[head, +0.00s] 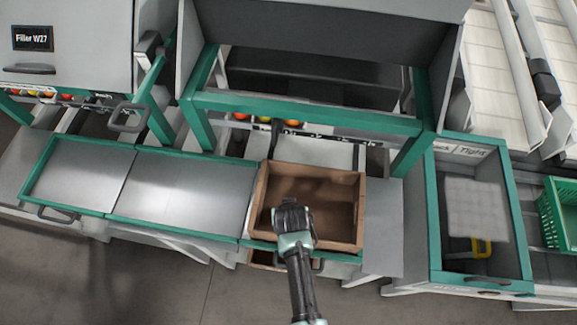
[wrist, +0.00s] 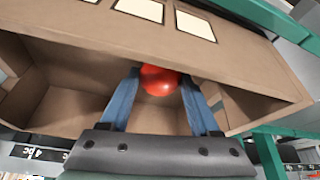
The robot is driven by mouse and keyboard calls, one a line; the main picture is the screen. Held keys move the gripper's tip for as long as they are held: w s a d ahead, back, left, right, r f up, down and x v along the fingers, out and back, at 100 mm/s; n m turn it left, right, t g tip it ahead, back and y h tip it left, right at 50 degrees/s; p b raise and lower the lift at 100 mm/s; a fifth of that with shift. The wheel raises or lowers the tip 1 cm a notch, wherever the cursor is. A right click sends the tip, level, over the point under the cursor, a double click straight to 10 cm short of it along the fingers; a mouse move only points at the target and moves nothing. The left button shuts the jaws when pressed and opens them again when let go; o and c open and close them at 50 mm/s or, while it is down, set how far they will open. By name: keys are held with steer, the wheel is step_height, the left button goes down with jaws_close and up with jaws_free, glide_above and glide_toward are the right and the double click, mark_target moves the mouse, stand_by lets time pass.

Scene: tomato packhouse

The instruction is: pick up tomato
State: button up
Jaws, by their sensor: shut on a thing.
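A red tomato (wrist: 160,80) shows in the wrist view between the two blue fingers of my gripper (wrist: 159,84). The gripper is shut on it. The tomato is at the open brown box (wrist: 70,90), whose walls surround it in that view. In the head view my gripper (head: 291,216) is over the near left part of the brown box (head: 361,212), and it hides the tomato there. I cannot tell whether the tomato touches the box floor. The rest of the box floor looks empty.
Green-framed metal tables (head: 183,188) lie left of the box. A green-framed bin (head: 437,222) with a grey pad stands right, and a green crate (head: 552,218) beyond it.

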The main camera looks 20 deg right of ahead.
steer(key=shift+r, duration=0.15)
steer(key=r, duration=0.9)
steer(key=shift+a+r, duration=0.15)
steer(key=shift+a, duration=0.05)
steer(key=s+a+r+n, duration=0.1)
steer(key=a+r+n, duration=0.1)
steer(key=a, duration=0.4)
steer(key=s+a+r+n+y, duration=0.1)
steer(key=a+r+n, duration=0.1)
steer(key=a+r, duration=0.3)
steer(key=shift+a+y, duration=0.3)
steer(key=shift+a, duration=0.2)
